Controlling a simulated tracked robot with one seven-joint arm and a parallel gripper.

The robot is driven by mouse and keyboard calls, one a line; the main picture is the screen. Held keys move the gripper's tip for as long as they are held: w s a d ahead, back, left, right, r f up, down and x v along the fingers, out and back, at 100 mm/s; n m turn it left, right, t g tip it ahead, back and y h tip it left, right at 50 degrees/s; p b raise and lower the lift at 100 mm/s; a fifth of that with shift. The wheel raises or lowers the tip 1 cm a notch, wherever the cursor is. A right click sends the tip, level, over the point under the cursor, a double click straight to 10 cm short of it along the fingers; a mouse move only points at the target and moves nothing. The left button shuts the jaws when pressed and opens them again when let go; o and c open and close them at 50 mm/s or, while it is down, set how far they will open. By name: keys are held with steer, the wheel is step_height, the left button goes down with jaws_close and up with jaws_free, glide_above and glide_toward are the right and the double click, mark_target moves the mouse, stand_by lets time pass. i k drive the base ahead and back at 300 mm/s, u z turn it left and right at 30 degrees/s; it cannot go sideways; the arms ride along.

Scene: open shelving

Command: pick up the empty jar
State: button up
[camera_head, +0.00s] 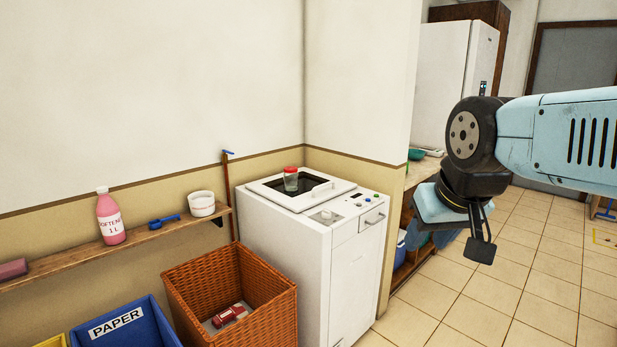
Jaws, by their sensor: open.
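The empty jar (291,180) is clear with a red lid. It stands upright on the dark window in the top of the white washing machine (342,270). My gripper (481,245) hangs at the right, in front of the tiled floor, pointing down. It is well to the right of the jar and apart from it. It is open, with nothing seen between its fingers; one finger is mostly seen edge-on.
A wooden shelf (150,237) holds a pink softener bottle (110,219), a blue scoop (165,220) and a white tub (201,204). A wicker basket (200,284) and a blue paper bin (150,325) stand below. A wall corner rises behind the machine. The tiled floor (545,250) at right is open.

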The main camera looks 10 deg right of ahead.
mark_target(291, 175)
steer(key=z, duration=0.35)
steer(key=i, duration=2)
steer(key=u, duration=0.95)
steer(key=k, duration=0.9)
steer(key=u, duration=0.2)
steer(key=i, duration=0.95)
steer(key=z, duration=0.1)
